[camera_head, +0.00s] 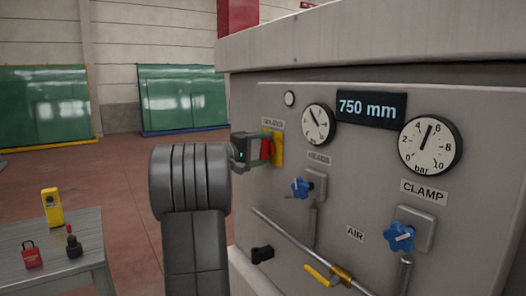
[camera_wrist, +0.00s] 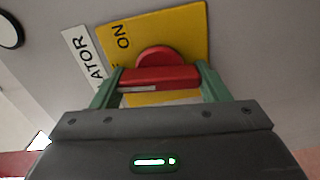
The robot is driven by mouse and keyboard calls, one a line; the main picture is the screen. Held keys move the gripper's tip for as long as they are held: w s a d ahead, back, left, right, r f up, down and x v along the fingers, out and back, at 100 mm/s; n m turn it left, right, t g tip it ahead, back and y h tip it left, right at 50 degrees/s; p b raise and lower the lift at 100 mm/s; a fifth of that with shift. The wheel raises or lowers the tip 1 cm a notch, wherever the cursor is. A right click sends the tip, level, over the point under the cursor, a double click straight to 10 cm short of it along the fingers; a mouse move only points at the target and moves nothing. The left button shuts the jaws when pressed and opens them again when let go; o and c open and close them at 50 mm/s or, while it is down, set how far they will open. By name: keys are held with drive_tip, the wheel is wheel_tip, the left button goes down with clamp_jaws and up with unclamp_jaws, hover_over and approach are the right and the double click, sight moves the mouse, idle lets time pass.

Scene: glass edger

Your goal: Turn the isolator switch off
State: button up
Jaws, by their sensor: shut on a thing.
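The isolator switch has a red handle (camera_wrist: 158,76) on a yellow plate (camera_wrist: 180,38) fixed to the grey machine panel. The word ON shows on the plate, and another marking is mostly covered. The handle bar lies across between the green fingers of my gripper (camera_wrist: 158,84), which is shut on it from both sides. In the head view, my gripper (camera_head: 250,149) reaches from the left to the red handle (camera_head: 267,149), with the yellow plate (camera_head: 278,150) just behind. I cannot tell which marking the handle points to.
Gauges (camera_head: 430,145) sit above. A grey table (camera_head: 85,262) with a red padlock (camera_head: 31,254) stands left.

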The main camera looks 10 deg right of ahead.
drive_tip(key=shift+f+n, duration=0.1)
drive_tip(key=shift+n, duration=0.5)
drive_tip(key=o, duration=1)
drive_tip(key=shift+c, duration=0.2)
drive_tip(key=shift+a, duration=0.1)
drive_tip(key=b+v, duration=0.2)
drive_tip(key=v, duration=1.1)
drive_tip(key=shift+s+a+b, duration=0.15)
drive_tip(key=shift+a+b, duration=0.2)
drive_tip(key=shift+b, duration=0.05)
